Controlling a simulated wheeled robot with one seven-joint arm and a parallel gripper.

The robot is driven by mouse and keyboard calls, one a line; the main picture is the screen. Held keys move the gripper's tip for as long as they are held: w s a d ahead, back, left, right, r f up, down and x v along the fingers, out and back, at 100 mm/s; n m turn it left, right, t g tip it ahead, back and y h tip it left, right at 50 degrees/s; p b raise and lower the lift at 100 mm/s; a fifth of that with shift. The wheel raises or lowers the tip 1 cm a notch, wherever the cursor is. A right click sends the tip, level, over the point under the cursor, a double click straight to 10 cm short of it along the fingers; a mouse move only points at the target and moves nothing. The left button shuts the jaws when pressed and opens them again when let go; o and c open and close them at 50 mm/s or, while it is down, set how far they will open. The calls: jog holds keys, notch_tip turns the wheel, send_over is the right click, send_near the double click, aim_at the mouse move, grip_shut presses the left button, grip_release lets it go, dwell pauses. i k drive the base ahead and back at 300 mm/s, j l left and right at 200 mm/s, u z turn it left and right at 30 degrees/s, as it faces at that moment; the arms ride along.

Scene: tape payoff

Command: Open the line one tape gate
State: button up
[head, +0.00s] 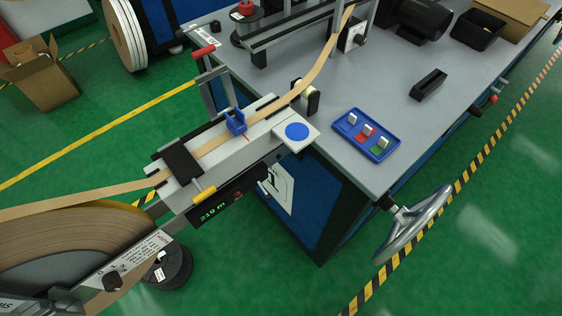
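A tape unit (215,152) with a pale grey body reaches out from the table's left end. A tan tape (218,140) runs along its top. A black plate (181,161) lies across the tape, with a yellow handle (204,194) at its near side. A blue clip-like part (236,121) stands over the tape further along, beside a red mark. A red-handled lever (204,51) stands on a metal frame behind the unit. I cannot tell which part is the line one gate. My gripper is not in view.
A large tape reel (75,250) fills the lower left. A blue tray (366,135) with several coloured switches lies on the grey table (390,90). A handwheel (415,224) juts from the table's near right side. Open green floor (480,245) lies at the right.

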aim_at(185, 170)
jog(key=u, duration=0.85)
jog(key=k+l+u, duration=0.4)
jog(key=k+l, duration=0.25)
jog(key=l, duration=0.15)
